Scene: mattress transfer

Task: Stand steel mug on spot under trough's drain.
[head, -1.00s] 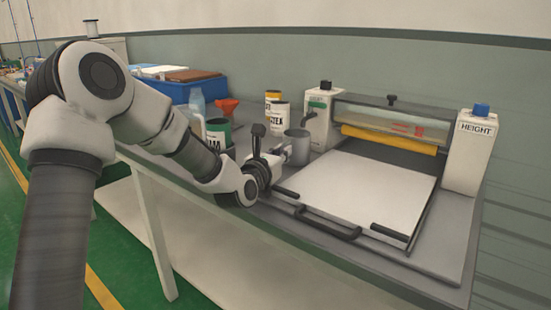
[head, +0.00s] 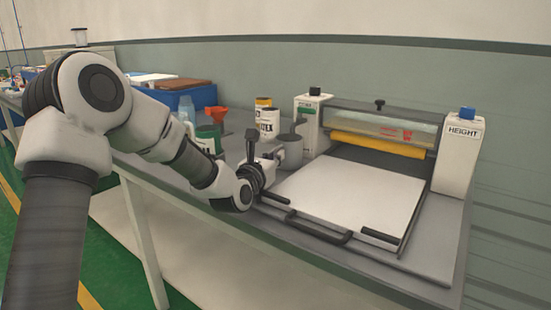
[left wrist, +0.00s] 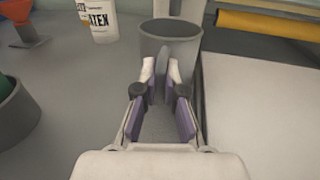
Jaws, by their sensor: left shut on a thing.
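The grey steel mug (head: 291,152) stands upright at the left front of the roller machine, by its left post. My left gripper (head: 274,157) is shut on the mug's handle; the left wrist view shows the fingers (left wrist: 163,92) on both sides of the handle, with the mug (left wrist: 170,42) just beyond them. The spot under the mug is hidden. My right gripper is not in view.
The machine's white plate (head: 350,190) lies right of the mug, with a dark handle bar (head: 320,232) in front. Behind the mug are a white-and-yellow can (head: 267,122), an orange funnel (head: 216,114) and a green can (head: 208,138). A blue crate (head: 203,97) stands farther back.

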